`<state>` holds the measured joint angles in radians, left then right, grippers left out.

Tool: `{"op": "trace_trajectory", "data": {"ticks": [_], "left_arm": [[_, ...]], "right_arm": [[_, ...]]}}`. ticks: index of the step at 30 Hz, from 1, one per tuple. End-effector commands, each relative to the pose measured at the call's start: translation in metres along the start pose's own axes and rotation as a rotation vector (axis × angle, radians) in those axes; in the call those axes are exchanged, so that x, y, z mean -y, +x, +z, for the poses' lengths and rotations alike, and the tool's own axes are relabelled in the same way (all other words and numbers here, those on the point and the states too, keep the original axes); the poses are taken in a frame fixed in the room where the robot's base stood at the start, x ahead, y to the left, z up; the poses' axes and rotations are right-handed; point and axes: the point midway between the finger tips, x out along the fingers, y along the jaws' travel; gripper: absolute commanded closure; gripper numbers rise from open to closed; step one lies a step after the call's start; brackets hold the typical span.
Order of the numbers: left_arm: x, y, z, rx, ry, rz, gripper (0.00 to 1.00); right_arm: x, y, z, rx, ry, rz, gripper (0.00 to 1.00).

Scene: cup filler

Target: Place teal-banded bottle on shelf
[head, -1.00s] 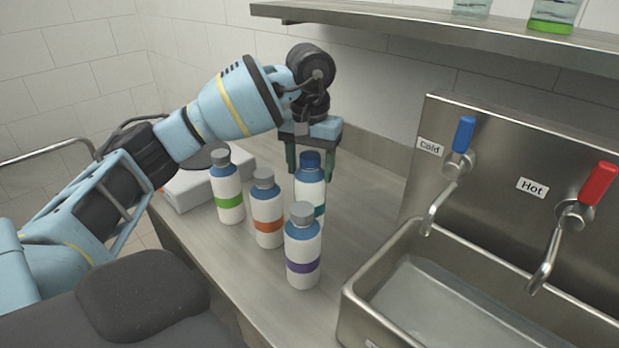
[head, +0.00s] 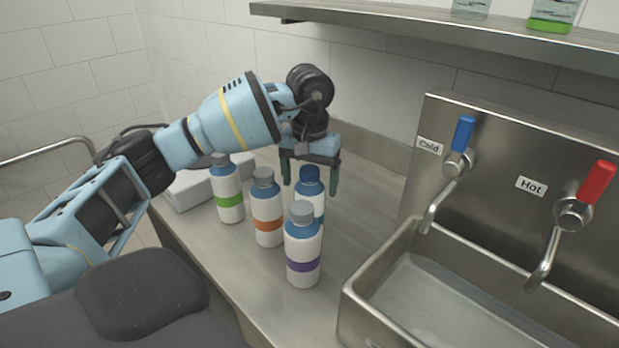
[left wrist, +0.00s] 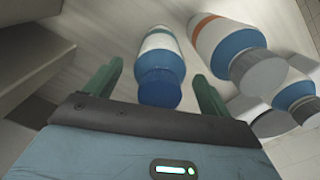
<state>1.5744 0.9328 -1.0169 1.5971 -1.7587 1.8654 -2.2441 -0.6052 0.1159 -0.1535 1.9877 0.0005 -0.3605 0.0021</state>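The teal-banded bottle (head: 311,193) stands upright on the counter, white with a blue shoulder and blue cap. Its band is mostly hidden behind the purple-banded bottle in the head view. My left gripper (head: 309,190) is open above and around its cap, one finger on each side. In the left wrist view the bottle (left wrist: 161,62) lies between the two green fingers (left wrist: 158,92), with gaps on both sides. The steel shelf (head: 450,35) runs along the wall at the upper right. My right gripper is not in view.
An orange-banded bottle (head: 267,212), a purple-banded bottle (head: 303,248) and a green-banded bottle (head: 228,192) stand close by, grey-capped. A sink (head: 430,290) with cold and hot taps is at right. A glass with green (head: 553,14) sits on the shelf.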

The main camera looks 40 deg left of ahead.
Motion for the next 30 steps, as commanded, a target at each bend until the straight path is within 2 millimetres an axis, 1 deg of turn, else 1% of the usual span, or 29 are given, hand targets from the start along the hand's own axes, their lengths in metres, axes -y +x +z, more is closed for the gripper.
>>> {"op": "trace_trajectory", "data": {"ticks": [4, 8, 11, 17, 18, 22, 25, 30], "left_arm": [[0.000, -0.001, 0.000, 0.000, 0.000, 0.000, 0.18], [-0.001, -0.010, -0.001, -0.003, 0.000, 0.002, 0.18], [-0.001, -0.024, -0.001, -0.003, 0.000, 0.003, 0.18], [-0.001, -0.065, -0.001, -0.003, 0.001, 0.003, 0.18], [-0.001, -0.075, -0.001, -0.004, 0.000, 0.002, 0.18], [0.000, -0.101, 0.000, -0.007, -0.001, 0.003, 0.18], [0.000, -0.114, 0.000, -0.006, -0.001, 0.002, 0.18], [0.000, -0.123, 0.000, -0.002, -0.001, 0.001, 0.18]], "right_arm": [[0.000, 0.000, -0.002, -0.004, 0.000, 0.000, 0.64], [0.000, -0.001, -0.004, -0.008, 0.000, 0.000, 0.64], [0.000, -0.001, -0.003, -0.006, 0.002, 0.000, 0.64], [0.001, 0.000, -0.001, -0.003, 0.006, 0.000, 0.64], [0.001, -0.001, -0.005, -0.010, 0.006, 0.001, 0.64], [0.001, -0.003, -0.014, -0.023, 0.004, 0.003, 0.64], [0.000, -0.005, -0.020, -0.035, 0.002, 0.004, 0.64], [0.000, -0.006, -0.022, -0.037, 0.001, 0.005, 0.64]]}}
